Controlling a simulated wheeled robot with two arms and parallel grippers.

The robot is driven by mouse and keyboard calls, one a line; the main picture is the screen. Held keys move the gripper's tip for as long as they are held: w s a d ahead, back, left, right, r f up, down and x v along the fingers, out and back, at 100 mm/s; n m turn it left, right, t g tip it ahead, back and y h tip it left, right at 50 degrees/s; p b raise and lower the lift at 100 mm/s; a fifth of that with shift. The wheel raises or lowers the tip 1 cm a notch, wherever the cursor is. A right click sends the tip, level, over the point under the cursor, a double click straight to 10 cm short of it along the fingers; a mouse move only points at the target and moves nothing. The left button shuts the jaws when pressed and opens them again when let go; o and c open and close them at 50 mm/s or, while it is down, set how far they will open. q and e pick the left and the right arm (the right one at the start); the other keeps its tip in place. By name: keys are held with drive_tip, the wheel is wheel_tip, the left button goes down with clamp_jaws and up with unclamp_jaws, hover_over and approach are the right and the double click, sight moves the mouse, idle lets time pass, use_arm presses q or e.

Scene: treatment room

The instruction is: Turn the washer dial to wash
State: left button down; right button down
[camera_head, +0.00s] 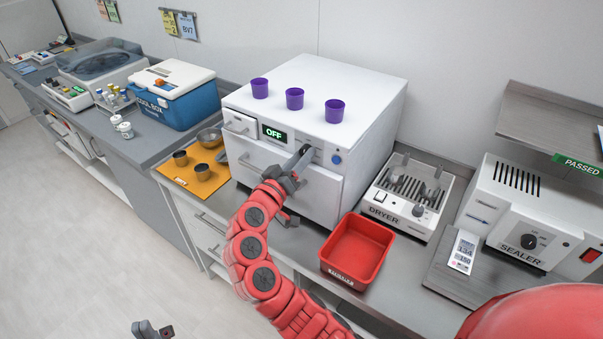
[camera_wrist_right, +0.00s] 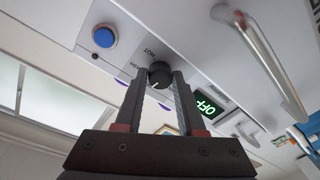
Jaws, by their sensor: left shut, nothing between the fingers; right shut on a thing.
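The washer (camera_head: 350,100) is a white box on the counter with a green display (camera_head: 274,133) reading OFF. Its round black dial (camera_wrist_right: 160,75) sits on the front panel, and the right wrist view shows a white mark on it. Small upside-down lettering beside it seems to include HOT. My right gripper (camera_head: 303,157) is shut on the dial, one finger on each side. In the head view the gripper mostly hides the dial. My left gripper (camera_head: 153,330) is shut and empty, low at the bottom edge, away from the washer.
A blue button (camera_head: 337,159) is right of the dial, and a door handle (camera_head: 262,165) is below the display. Purple cups (camera_head: 295,98) stand on the washer. A red bin (camera_head: 357,250), dryer (camera_head: 408,190) and sealer (camera_head: 528,215) are to the right; an orange mat (camera_head: 184,178) with metal cups is left.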

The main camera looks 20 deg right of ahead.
drive_tip(key=m+b, duration=0.3)
drive_tip(key=b, duration=0.4)
drive_tip(key=m+b, duration=0.3)
drive_tip(key=b, duration=0.5)
drive_tip(key=f+m+b, duration=0.1)
drive_tip(key=m+b, duration=0.1)
drive_tip(key=b, duration=0.5)
drive_tip(key=shift+a+m+h+b, duration=0.1)
drive_tip(key=shift+m+h+b, duration=0.3)
drive_tip(key=shift+r+m+b, duration=0.35)
drive_tip(key=shift+m+b, duration=0.35)
drive_tip(key=shift+b, duration=0.25)
drive_tip(key=c, duration=0.5)
unclamp_jaws()
drive_tip(key=v, duration=1.7)
drive_tip(key=shift+a, duration=0.2)
